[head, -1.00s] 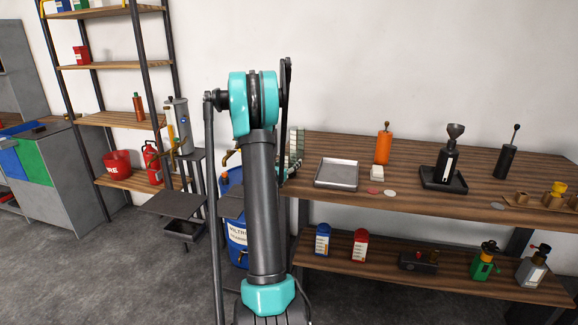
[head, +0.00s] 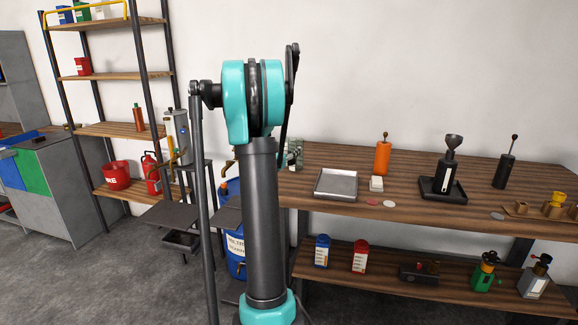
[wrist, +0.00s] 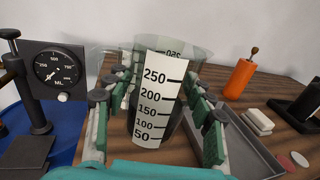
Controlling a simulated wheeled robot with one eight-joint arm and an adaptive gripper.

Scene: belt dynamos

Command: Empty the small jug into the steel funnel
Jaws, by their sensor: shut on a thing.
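The small jug (wrist: 158,105) is clear with a white scale marked 50 to 250. It stands roughly upright between the green-padded fingers of my gripper (wrist: 150,98), which is shut on it. I cannot tell how much is inside. In the head view my arm hides most of the gripper and jug; a bit of them shows just right of the arm.
The bottle stands in a black tray (head: 428,193). A shallow metal tray (head: 336,195), white blocks (head: 376,184) and an orange bottle (head: 382,156) lie between. A dial gauge (wrist: 58,70) and a blue drum (head: 236,246) are to the left. A black bottle (head: 505,170) stands farther right.

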